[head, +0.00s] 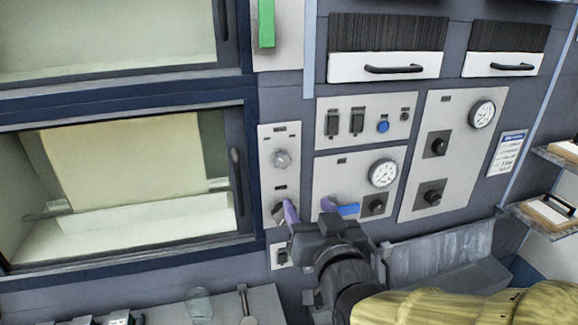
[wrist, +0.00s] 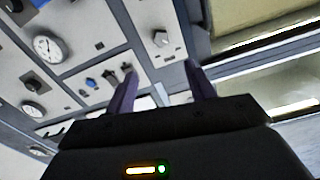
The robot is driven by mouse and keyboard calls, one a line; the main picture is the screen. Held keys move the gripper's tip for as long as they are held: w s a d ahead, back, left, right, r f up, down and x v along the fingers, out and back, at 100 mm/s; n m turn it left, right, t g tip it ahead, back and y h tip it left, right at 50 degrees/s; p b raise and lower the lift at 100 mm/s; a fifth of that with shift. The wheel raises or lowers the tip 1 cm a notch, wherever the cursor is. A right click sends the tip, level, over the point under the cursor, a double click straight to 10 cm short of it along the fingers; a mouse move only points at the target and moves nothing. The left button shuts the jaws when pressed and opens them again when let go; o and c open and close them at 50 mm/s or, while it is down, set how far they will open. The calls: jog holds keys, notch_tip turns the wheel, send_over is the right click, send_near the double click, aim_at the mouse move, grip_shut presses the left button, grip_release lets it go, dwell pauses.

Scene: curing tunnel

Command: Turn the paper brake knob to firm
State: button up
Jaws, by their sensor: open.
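The labels are too small to read, so I cannot tell which control is the paper brake knob. A narrow pale panel (head: 267,175) carries a light grey knob (head: 282,158) and, lower, a dark knob (head: 278,210) partly hidden by my finger. My gripper (head: 307,207) is open, its purple fingers in front of the lower panels, apparently empty. In the wrist view, the fingers (wrist: 160,70) stand apart, with a light knob (wrist: 160,38) beyond them. I cannot tell whether a finger touches the dark knob.
To the right, a panel has a gauge (head: 383,173), a blue lever (head: 347,209) and a small dark knob (head: 374,205). Above it are switches and a blue button (head: 383,127). A tall panel has two dark knobs. Windowed doors (head: 120,180) fill the left; shelves (head: 545,215) stand right.

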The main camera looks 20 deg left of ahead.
jog(key=shift+r, duration=0.15)
jog(key=p, duration=0.9)
send_near(284, 162)
jog(key=x, duration=1)
jog(key=c, duration=1)
